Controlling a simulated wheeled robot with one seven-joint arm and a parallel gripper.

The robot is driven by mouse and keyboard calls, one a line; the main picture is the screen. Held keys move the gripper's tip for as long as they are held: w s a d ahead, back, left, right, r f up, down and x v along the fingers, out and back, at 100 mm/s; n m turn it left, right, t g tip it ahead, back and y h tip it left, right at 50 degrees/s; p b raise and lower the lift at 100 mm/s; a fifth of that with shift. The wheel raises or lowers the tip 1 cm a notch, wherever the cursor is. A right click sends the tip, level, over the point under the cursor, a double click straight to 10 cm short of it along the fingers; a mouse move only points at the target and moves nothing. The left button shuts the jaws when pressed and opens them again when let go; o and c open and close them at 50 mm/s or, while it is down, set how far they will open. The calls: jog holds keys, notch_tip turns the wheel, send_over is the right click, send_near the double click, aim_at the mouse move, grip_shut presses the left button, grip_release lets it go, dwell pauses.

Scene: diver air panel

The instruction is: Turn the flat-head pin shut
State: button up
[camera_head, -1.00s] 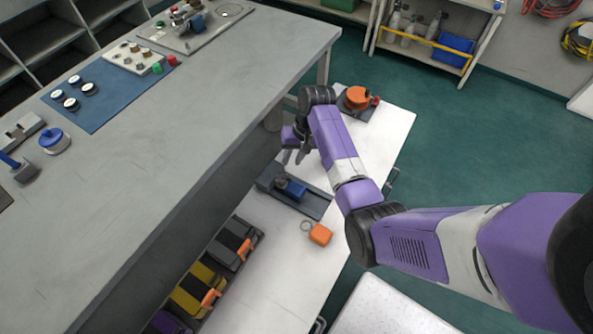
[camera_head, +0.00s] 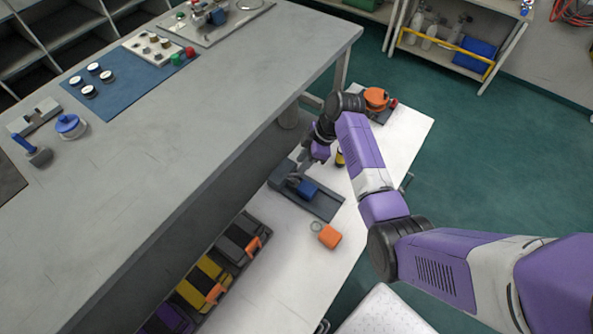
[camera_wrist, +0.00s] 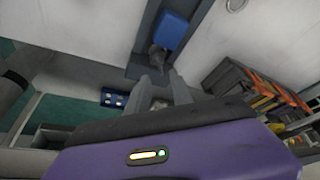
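A blue block (camera_head: 307,189) with a small grey fitting beside it stands on a dark grey plate (camera_head: 322,206) on the low white bench. In the wrist view, the blue block (camera_wrist: 170,30) is above the fingers, and the grey fitting (camera_wrist: 158,56) is just beyond their tips. I cannot make out a flat head on this fitting. My gripper (camera_wrist: 162,76) shows two grey fingers with a gap between them and nothing clearly held. In the head view my gripper (camera_head: 308,160) is over the far end of the plate, its fingers partly hidden.
The tall grey workbench (camera_head: 190,130) overhangs on the left. An orange tag with a ring (camera_head: 329,236) lies near the plate. An orange round part (camera_head: 376,97) stands at the bench's far end. Several cases (camera_head: 205,282) with orange handles lie below the workbench edge.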

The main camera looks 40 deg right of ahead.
jog(key=x, duration=0.6)
jog(key=shift+a, duration=0.1)
grip_shut()
